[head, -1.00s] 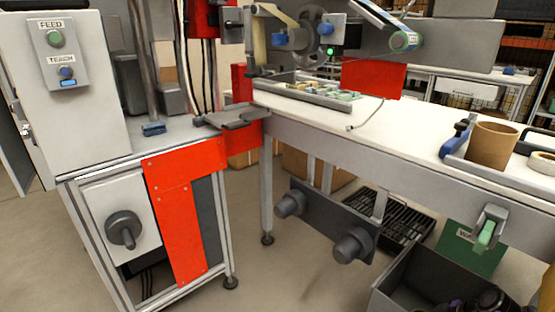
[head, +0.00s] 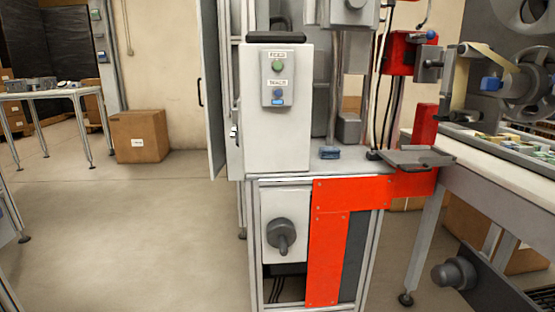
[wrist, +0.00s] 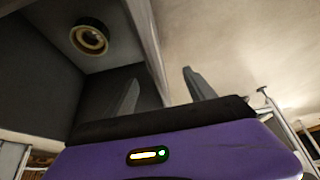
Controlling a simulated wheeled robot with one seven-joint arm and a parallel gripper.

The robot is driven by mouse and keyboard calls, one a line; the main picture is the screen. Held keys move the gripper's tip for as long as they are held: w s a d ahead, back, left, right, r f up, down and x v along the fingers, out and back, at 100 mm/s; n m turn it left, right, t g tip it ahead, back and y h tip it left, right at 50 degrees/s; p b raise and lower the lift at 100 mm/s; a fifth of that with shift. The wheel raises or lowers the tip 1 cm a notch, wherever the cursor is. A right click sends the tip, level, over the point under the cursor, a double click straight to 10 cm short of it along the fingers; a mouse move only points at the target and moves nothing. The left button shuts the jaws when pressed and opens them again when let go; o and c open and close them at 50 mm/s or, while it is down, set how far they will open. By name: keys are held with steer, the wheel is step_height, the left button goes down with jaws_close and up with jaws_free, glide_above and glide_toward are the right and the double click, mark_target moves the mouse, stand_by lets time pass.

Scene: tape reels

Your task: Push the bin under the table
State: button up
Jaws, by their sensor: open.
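The bin (wrist: 148,45) appears in the wrist view as a dark grey open box at the left, seen from above, with its rim running down the middle. A dark roll with a pale ring (wrist: 89,39) shows inside it. My gripper (wrist: 160,76) is open and empty. Its left finger shows against the bin's inside and its right finger against the floor, with the rim between them; I cannot tell whether either touches. The white table (head: 485,165) is at the right in the head view, cut off by the frame.
A grey machine cabinet (head: 272,150) with a red panel (head: 327,250) stands left of the table. A cardboard box (head: 138,136) and another table (head: 45,93) are far left. The floor (head: 120,235) between is clear.

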step_height(320, 180, up, 6)
steer(key=p, duration=0.6)
steer(key=shift+a, duration=0.1)
stand_by(0.3)
steer(key=s+a+p, duration=0.4)
steer(key=a+p, duration=0.5)
steer(key=a, duration=0.5)
stand_by(0.6)
steer(key=shift+a, duration=0.25)
